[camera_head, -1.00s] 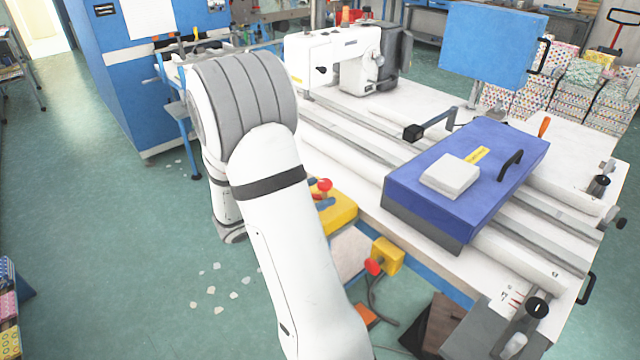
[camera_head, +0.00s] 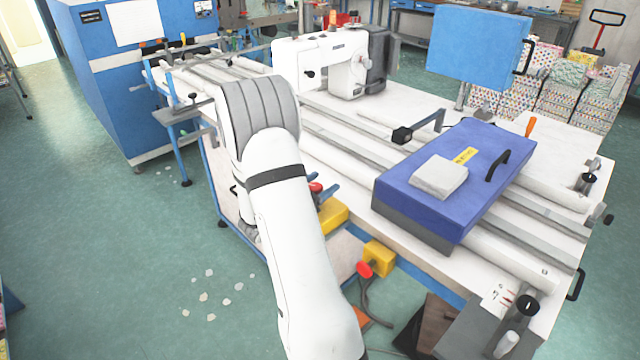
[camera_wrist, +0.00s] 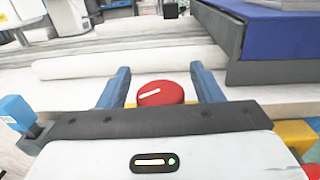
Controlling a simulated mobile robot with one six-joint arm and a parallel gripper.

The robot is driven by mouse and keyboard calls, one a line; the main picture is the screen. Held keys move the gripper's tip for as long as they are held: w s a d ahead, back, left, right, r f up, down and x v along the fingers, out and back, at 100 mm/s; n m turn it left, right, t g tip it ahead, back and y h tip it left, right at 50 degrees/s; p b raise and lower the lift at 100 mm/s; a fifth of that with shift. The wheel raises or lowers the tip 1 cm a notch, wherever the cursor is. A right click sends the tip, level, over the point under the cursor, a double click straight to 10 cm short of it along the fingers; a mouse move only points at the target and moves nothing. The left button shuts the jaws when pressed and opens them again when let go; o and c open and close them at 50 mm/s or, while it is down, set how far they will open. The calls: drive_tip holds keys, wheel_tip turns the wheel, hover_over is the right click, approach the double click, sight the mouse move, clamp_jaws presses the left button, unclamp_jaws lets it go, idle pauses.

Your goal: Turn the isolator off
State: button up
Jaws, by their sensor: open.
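A round red knob (camera_wrist: 160,94) with a slanted white line sits on the table's front side in the wrist view. It also shows as a red knob (camera_head: 316,187) above a yellow box (camera_head: 333,214) in the head view, partly behind my arm. It looks like the isolator's switch. My gripper (camera_wrist: 160,70) is open, with one blue finger on each side of the knob. I cannot tell whether the fingers touch it. In the head view my arm hides most of the gripper.
A second yellow box (camera_head: 379,257) with a red button (camera_head: 364,269) is mounted to the right, with a cable below. A blue case (camera_head: 425,205) lies on the white table. A white sewing machine (camera_head: 325,68) stands behind. The floor at left is mostly clear.

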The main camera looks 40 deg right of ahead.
clamp_jaws()
idle(0.6)
